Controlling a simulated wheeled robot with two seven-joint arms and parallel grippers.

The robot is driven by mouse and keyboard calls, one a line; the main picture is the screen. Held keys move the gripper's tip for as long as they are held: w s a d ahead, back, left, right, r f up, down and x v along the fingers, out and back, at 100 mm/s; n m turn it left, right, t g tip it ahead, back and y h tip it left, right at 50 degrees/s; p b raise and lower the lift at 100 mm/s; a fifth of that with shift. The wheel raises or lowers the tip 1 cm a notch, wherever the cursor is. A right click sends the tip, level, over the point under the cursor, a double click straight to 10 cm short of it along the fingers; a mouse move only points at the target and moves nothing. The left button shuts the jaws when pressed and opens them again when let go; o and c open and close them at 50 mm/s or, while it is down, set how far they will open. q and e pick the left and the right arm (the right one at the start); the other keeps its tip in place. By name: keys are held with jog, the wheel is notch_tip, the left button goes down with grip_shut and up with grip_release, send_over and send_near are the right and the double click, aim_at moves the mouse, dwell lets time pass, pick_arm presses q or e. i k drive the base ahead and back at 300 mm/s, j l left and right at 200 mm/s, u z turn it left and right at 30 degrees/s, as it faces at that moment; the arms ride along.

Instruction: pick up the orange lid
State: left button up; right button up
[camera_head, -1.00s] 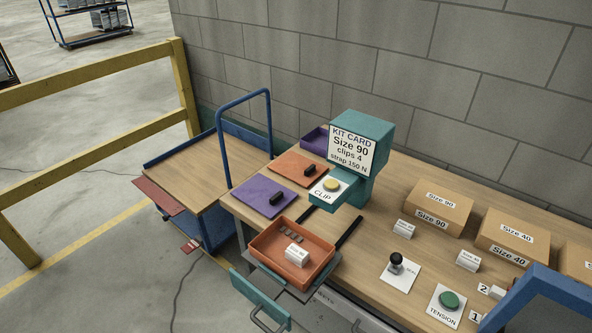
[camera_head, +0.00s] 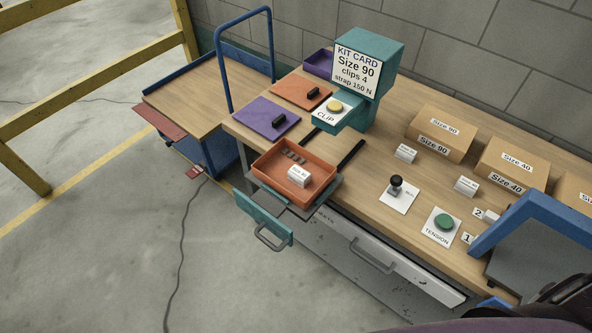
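The orange lid (camera_head: 293,94) lies flat on the wooden workbench, left of the teal clip machine. It is a flat square plate with a black handle (camera_head: 313,93) on top. A purple lid (camera_head: 259,120) with a black handle lies just in front of it. An open orange tray (camera_head: 262,165) sits at the bench's front edge, holding several small grey clips and a small white box. Neither gripper can be made out in the head view. A dark, rounded shape at the bottom right corner may be part of my own body.
The teal clip machine (camera_head: 368,80) with its kit card stands right of the lid. A purple tray (camera_head: 319,62) sits behind. A blue-handled cart (camera_head: 196,96) stands to the left. Cardboard boxes (camera_head: 441,134), a black-knobbed lever (camera_head: 396,184) and a green button (camera_head: 444,222) occupy the right.

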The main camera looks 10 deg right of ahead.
aim_at(301, 89)
jog(key=i+j+z, duration=0.25)
jog(key=z, duration=0.2)
jog(key=i+j+z, duration=0.15)
jog(key=j+z, duration=0.3)
